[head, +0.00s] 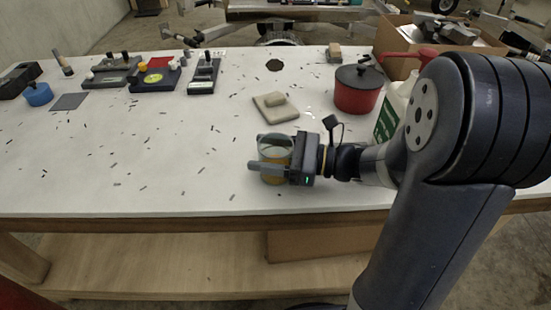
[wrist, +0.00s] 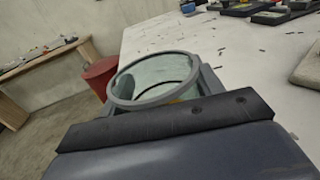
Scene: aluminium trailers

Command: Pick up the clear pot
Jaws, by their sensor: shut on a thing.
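The clear pot (head: 276,155) is a round glass vessel with a grey rim and something yellowish low on it. It is near the front edge of the white table (head: 150,185), right of the middle. My gripper (head: 270,153) comes in from the right and is shut on it, one finger on each side. In the wrist view the clear pot (wrist: 158,80) shows its open rim just beyond the dark gripper body. Its lower part is hidden by my gripper, and I cannot tell whether its base touches the table.
A blue pot (head: 38,93) and several devices line the far left. The table's left front is clear except for small dark scraps.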

